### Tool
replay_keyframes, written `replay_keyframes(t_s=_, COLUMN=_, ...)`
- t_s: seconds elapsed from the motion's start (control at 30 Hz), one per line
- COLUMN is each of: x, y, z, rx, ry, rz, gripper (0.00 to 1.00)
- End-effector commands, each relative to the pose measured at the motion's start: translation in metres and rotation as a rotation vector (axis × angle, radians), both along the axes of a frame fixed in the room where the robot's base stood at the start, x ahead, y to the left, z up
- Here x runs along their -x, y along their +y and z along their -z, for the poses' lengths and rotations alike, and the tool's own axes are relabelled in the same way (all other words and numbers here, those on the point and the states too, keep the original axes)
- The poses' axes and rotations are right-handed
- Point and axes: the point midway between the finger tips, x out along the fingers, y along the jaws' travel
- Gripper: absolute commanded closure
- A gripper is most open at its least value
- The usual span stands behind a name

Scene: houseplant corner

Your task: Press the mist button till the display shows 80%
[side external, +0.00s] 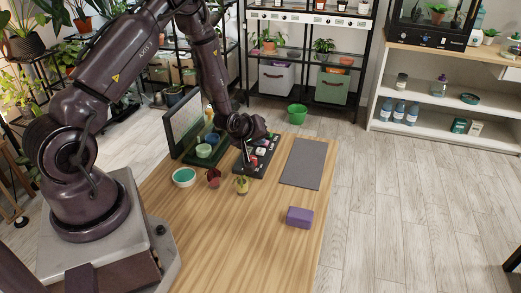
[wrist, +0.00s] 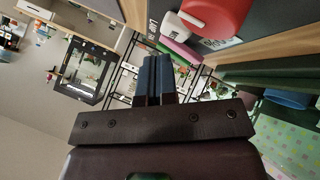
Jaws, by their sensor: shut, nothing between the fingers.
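A dark button panel (side external: 268,158) with red, white and pinkish buttons lies on the wooden table, partly hidden by my arm. In the wrist view a large red button (wrist: 215,14), a white button (wrist: 176,25) and a pink button (wrist: 180,50) show at the top, with white lettering that is hard to read. I cannot tell which is the mist button. An upright framed board (side external: 186,122), possibly the display, stands left of the panel; no percentage is readable. My gripper (side external: 246,160) is over the panel's left part, its blue fingers (wrist: 157,72) together and empty; contact cannot be told.
A white-and-teal bowl (side external: 184,177), a reddish pot (side external: 214,177) and a small yellowish plant pot (side external: 242,184) stand in front of the panel. Green cups (side external: 204,150) stand by the board. A grey mat (side external: 304,163) and a purple block (side external: 299,217) lie right. The front table is clear.

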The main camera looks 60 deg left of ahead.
Motion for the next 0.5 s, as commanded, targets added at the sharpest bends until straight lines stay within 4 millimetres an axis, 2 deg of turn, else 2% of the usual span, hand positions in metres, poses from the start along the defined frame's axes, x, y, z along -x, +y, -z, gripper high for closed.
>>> replay_keyframes(t_s=0.2, x=0.0003, y=0.0000, z=0.0074, rx=0.001, ry=0.001, rz=0.000, gripper=1.00)
replay_keyframes(t_s=0.5, x=0.0001, y=0.0000, z=0.0074, rx=0.000, ry=0.000, rz=0.000, gripper=1.00)
